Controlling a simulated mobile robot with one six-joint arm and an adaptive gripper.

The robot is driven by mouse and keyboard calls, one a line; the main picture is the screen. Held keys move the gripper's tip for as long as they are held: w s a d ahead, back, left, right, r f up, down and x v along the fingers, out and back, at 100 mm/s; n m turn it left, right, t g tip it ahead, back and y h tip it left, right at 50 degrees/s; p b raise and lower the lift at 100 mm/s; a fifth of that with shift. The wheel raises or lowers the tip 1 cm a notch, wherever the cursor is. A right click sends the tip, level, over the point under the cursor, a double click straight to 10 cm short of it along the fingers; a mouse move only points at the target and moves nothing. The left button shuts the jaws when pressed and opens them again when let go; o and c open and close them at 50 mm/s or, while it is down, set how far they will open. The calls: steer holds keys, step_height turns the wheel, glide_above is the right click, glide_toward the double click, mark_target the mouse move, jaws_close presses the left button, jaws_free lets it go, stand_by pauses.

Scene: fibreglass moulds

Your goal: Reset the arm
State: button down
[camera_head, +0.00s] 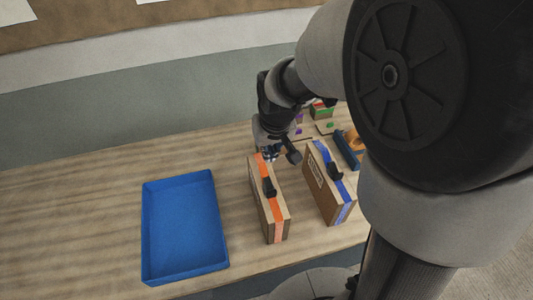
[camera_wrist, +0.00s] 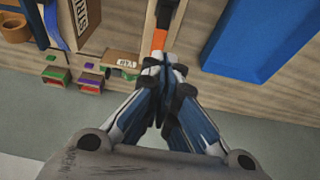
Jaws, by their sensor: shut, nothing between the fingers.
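My gripper (camera_wrist: 165,72) is shut and empty in the wrist view, its blue-and-white fingers together. In the head view my gripper (camera_head: 272,153) is partly hidden by the arm and hangs over the table, at the far end of the cardboard case with the orange stripe (camera_head: 267,200). In the wrist view the fingertips overlap the end of the orange stripe (camera_wrist: 160,38). I cannot tell whether they touch the case. My arm reaches in from the right of the head view and covers much of that side.
A blue tray (camera_head: 185,228) lies left of the cases, with bare wooden table (camera_head: 75,225) further left. A case with a blue stripe (camera_head: 330,183) stands to the right. Small coloured blocks (camera_wrist: 92,82) and an orange-brown cup (camera_wrist: 15,28) lie beyond it.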

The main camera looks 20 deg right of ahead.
steer(key=shift+v, duration=0.85)
steer(key=shift+s, duration=0.1)
steer(key=s+t+b, duration=0.1)
steer(key=s+b, duration=0.9)
steer(key=s, duration=1.1)
steer(key=shift+w, duration=0.1)
